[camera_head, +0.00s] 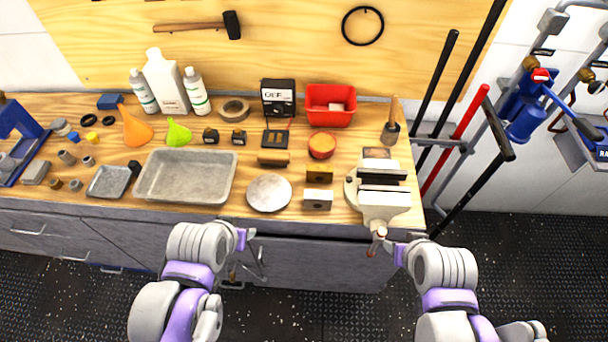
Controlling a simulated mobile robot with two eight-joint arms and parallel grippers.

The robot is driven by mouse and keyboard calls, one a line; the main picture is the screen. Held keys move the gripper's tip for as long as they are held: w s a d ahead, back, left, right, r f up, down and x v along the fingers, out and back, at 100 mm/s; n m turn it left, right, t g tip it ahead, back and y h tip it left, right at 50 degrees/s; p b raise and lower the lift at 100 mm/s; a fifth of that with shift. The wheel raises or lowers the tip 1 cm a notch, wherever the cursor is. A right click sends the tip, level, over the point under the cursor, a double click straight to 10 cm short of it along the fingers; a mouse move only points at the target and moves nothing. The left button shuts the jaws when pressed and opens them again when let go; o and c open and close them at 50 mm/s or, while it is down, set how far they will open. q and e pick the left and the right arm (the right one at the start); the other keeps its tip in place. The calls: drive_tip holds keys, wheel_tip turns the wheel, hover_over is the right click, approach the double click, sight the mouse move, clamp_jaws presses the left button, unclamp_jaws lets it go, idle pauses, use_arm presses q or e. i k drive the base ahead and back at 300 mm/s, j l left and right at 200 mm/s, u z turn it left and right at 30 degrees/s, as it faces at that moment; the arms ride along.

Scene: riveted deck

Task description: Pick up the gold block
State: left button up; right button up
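The gold block (319,175) is a small, dark yellow-brown block on the wooden workbench (335,214). It sits right of centre, just behind a silver-grey block (317,199) and to the left of the vise. My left gripper (252,238) is at the bench's front edge, to the left of and nearer than the gold block. My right gripper (390,247) is by the front of the vise, to the right of and nearer than the block. Neither gripper touches the gold block. The fingers of both are too small and cluttered to show whether they are open or shut.
A cream bench vise (382,206) stands to the right. A round metal plate (269,193) and a grey tray (186,197) lie to the left. A red and orange round container (321,146) and a red bin (331,105) stand behind. Little bench surface is bare nearby.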

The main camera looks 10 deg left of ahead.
sight(315, 173)
drive_tip(key=j, duration=0.35)
drive_tip(key=k+j, duration=0.15)
drive_tip(key=j, duration=0.25)
drive_tip(key=j+z, duration=0.1)
drive_tip(key=j, duration=0.8)
drive_tip(key=k+j, duration=0.1)
drive_tip(key=j, duration=0.45)
drive_tip(key=i+j, duration=0.25)
drive_tip(key=j, duration=0.1)
